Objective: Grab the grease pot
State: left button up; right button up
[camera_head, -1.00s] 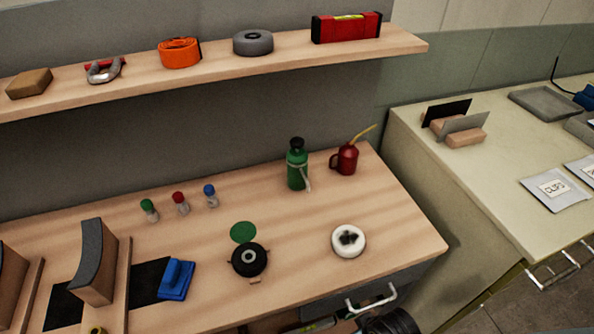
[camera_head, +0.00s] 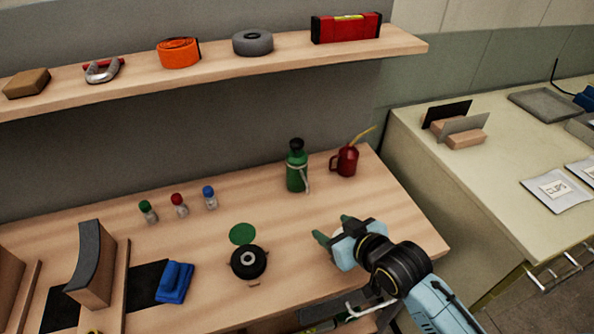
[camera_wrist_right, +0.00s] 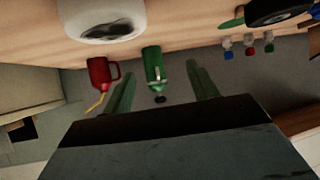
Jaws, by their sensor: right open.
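A round white pot (camera_wrist_right: 100,22) with dark content in its top stands on the wooden bench, seen at the top of the right wrist view. In the head view my right gripper and wrist now cover nearly all of it. A black round pot-like thing (camera_head: 248,262) with small side tabs stands left of it; I cannot tell for certain which one is the grease pot. My right gripper (camera_head: 333,228) is open, at the white pot's place in the head view. In the right wrist view nothing is held between its fingers (camera_wrist_right: 162,78).
A green bottle (camera_head: 297,168) and a red oil can (camera_head: 346,161) stand behind my right gripper. A shelf (camera_head: 215,66) runs above the bench (camera_head: 270,208).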

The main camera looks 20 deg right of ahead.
aim_at(301, 146)
jog(key=w+d+r+t+y, duration=0.2)
jog(key=w+r+t, duration=0.45)
jog(key=w, duration=0.25)
jog(key=shift+g, duration=0.35)
jog(key=x, duration=0.4)
jog(key=b+x, duration=0.1)
jog(key=x, duration=0.3)
jog(key=b+x, duration=0.1)
jog(key=x, duration=0.4)
jog(key=shift+r, duration=0.35)
jog(key=shift+w+a, duration=0.2)
jog(key=shift+w, duration=0.2)
pick_arm(q)
jog(key=shift+a+f, duration=0.95)
jog(key=shift+f, duration=0.15)
